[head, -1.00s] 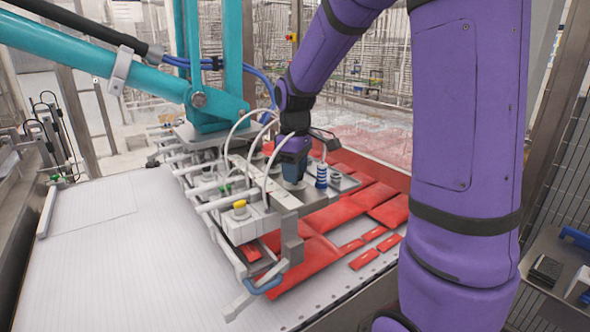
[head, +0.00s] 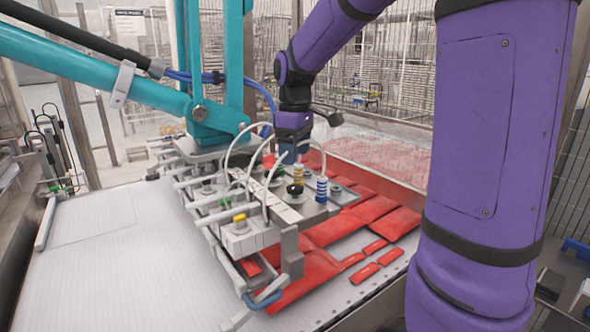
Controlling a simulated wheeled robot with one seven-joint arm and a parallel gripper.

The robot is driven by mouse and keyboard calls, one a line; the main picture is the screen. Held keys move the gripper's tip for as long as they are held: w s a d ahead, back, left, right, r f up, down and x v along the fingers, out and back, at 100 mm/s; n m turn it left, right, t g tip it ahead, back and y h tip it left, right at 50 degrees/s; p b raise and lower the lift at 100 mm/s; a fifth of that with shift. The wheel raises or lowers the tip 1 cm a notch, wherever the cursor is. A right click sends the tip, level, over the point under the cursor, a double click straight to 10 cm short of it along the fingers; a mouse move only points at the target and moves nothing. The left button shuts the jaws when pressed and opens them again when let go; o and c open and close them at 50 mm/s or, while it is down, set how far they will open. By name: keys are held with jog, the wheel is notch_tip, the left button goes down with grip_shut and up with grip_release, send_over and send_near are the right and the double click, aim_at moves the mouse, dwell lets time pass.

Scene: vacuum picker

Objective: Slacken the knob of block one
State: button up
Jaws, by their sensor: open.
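The vacuum picker head (head: 265,215) hangs from a teal arm and carries pale blocks, a metal plate and white hoses. A black knob (head: 295,190) shows on top of the metal plate. A yellow knob (head: 240,219) sits on the near-left block, and a small green part (head: 226,203) lies behind it. I see no label telling which block is block one. My gripper (head: 289,157) points down above and behind the black knob, apart from it. It is open; its fingertips are small and partly hidden by hoses.
A yellow-striped bellows (head: 298,173) and a blue-striped bellows (head: 322,189) stand close by the black knob. Looping white hoses (head: 258,165) arch beside my gripper. Red pieces (head: 375,212) lie under and right of the picker. The white table (head: 110,260) is clear at left.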

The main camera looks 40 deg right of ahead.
jog(key=shift+r, duration=1.3)
jog(key=s+a+m+t, duration=0.2)
jog(key=s+a+m, duration=0.1)
jog(key=s, duration=0.8)
jog(key=s+a+m+t, duration=0.3)
jog(key=s+a, duration=0.3)
jog(key=s, duration=0.5)
jog(key=shift+s+r, duration=0.25)
jog(key=shift+s, duration=0.1)
